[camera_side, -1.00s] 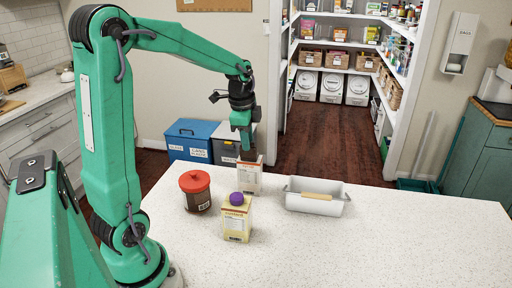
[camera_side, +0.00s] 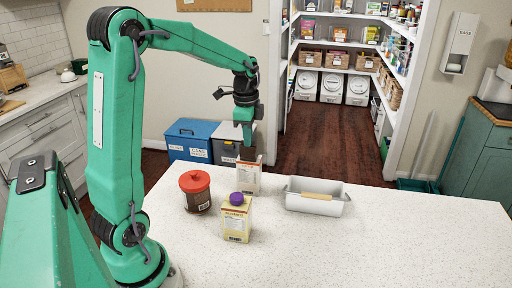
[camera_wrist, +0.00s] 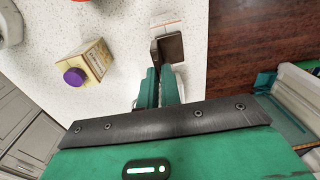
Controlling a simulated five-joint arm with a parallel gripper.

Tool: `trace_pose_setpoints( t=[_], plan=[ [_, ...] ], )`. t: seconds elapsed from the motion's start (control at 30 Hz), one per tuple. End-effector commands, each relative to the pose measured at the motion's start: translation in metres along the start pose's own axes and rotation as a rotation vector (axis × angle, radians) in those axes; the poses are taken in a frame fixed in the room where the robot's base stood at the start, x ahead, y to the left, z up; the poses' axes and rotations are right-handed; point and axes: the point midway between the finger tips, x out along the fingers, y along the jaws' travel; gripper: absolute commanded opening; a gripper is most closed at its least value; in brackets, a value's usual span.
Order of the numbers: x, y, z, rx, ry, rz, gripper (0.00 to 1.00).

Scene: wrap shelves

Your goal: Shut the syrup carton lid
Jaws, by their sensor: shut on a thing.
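The syrup carton (camera_side: 248,180) is a pale box with an orange-edged top, standing at the back edge of the white counter; its label is too small to read. In the wrist view the carton (camera_wrist: 168,24) shows at the top, with a dark brown flap or opening, which looks like its lid (camera_wrist: 171,47), on the side toward my fingers. My gripper (camera_side: 246,141) points down just above the carton. In the wrist view its fingers (camera_wrist: 160,72) are nearly together at the lid's edge. The tips partly hide the contact.
A purple-capped carton (camera_side: 237,223) stands in front of the syrup carton. A red-lidded jar (camera_side: 196,194) stands to its left. A white tray (camera_side: 315,205) with a tan bar lies to its right. The counter's right and front are clear.

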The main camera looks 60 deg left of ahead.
Motion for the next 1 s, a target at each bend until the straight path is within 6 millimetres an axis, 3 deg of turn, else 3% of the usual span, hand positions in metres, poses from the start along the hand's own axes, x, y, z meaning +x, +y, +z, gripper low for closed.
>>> trace_pose_setpoints(
  t=[0.5, 0.93, 1.0],
  plan=[
    [0.004, -0.019, 0.001, 0.005, -0.091, 0.224, 0.00],
    [0.004, -0.021, 0.001, 0.007, -0.101, 0.250, 0.00],
    [0.004, -0.021, 0.001, 0.007, -0.101, 0.250, 0.17]
  ],
)
